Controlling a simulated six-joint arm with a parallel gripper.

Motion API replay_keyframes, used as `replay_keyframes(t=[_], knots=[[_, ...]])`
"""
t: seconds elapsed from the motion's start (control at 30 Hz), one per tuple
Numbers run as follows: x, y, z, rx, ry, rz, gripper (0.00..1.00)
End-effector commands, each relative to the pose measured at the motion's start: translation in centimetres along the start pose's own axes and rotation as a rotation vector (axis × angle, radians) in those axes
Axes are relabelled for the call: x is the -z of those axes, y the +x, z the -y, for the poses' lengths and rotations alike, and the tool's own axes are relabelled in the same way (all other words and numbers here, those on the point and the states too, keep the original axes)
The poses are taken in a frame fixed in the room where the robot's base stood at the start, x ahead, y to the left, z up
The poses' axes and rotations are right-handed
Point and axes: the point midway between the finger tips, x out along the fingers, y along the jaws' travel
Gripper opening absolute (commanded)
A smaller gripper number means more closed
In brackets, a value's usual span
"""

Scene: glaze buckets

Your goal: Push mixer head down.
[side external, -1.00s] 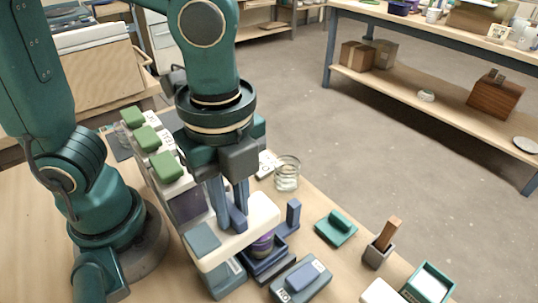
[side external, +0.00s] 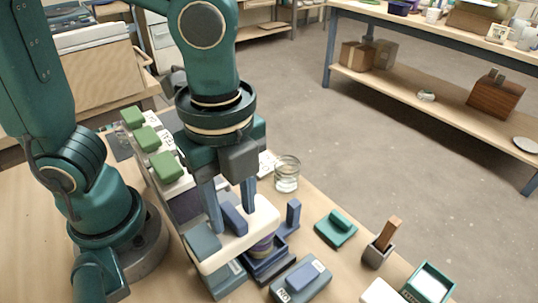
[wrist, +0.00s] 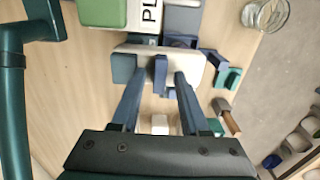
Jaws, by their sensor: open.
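The mixer head (side external: 264,214) is a white bar with a blue-grey block at one end and a raised blue handle (side external: 234,219) on top. It lies about level over a purple bucket (side external: 262,247), mostly hidden beneath it. The mixer's blue-grey stand (side external: 226,277) is below the near end. My gripper (side external: 232,220) is open, with one finger on each side of the handle and gaps between. In the wrist view, the head (wrist: 195,66) runs across the picture, with the handle (wrist: 160,76) between the spread fingers (wrist: 158,77).
Several green-topped dispensers (side external: 166,166) stand left of my gripper. A glass jar (side external: 287,174), a green block (side external: 336,229), a grey holder with a wooden handle (side external: 378,252) and a labelled blue-grey box (side external: 301,279) stand right of the mixer. Bare table lies left of the mixer.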

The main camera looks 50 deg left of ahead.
Motion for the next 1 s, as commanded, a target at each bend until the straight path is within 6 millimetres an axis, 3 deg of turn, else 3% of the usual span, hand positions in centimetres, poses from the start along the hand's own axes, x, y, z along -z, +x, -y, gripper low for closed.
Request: replay_keyframes(t=[0.5, 1.0], knots=[[0.0, -5.8, 0.1, 0.004, 0.0, -0.002, 0.45], [-0.6, -6.4, 0.2, 0.017, -0.065, -0.012, 0.45]])
